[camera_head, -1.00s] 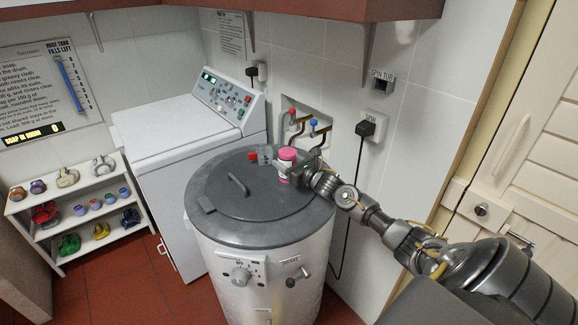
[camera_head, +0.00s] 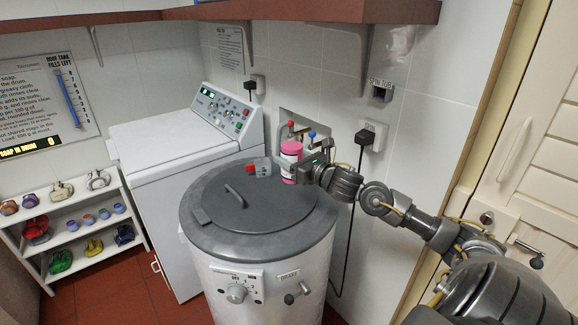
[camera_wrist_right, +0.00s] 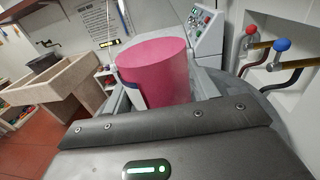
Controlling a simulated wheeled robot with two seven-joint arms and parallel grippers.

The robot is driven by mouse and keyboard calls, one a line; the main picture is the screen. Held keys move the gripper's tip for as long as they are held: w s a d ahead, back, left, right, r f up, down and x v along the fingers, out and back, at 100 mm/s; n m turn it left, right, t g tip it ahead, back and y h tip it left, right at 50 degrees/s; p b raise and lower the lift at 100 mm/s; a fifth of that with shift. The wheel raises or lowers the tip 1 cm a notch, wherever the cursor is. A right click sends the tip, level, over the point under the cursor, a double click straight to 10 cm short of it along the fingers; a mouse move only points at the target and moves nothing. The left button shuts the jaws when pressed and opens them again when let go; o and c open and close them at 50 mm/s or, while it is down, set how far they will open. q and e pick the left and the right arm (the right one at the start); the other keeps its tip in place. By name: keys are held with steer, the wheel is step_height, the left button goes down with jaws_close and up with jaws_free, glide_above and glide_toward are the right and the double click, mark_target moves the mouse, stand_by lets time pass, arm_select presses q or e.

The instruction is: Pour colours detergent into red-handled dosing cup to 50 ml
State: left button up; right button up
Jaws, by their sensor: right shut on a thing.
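A pink bottle (camera_head: 289,152) with a pale label, apparently the colours detergent, stands upright at the back right of the grey tub lid. My right gripper (camera_head: 303,170) is shut on it from the right. In the right wrist view the pink bottle (camera_wrist_right: 160,75) sits between the fingers, its top upright. I cannot tell whether its base touches the lid or hangs just above. The small clear dosing cup (camera_head: 263,167) with a red handle (camera_head: 250,169) stands on the lid, left of the bottle and apart from it. Its fill level is too small to read. My left gripper is out of view.
The round tub (camera_head: 215,235) has a lid handle (camera_head: 236,195) in front of the cup. Red and blue taps (camera_head: 311,135) are close behind the bottle. A white washing machine (camera_head: 165,150) stands left, and a shelf (camera_head: 85,225) holds several coloured containers. The front lid is clear.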

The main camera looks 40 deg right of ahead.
mark_target(291, 156)
steer(key=s, duration=0.1)
steer(key=s+a+r, duration=0.1)
steer(key=s, duration=0.1)
steer(key=s+a+r+b, duration=0.1)
steer(key=shift+s+r, duration=0.2)
steer(key=shift+s, duration=0.1)
steer(key=shift+s+a+r, duration=0.25)
steer(key=shift+s+a, duration=0.05)
steer(key=shift+a, duration=0.05)
steer(key=s+a+f+n+y, duration=0.1)
steer(key=s+a+f+y, duration=0.1)
steer(key=a+f, duration=0.3)
steer(key=s+a+f+n+g+y, duration=0.1)
steer(key=s+a+f, duration=0.4)
steer(key=a, duration=0.5)
steer(key=s+a+f+n+g+y, duration=0.1)
steer(key=s+a+f+n+y, duration=0.2)
steer(key=a, duration=0.5)
steer(key=shift+s+a+f+y, duration=0.15)
steer(key=shift+s+f+y, duration=0.15)
steer(key=shift+f+y, duration=0.45)
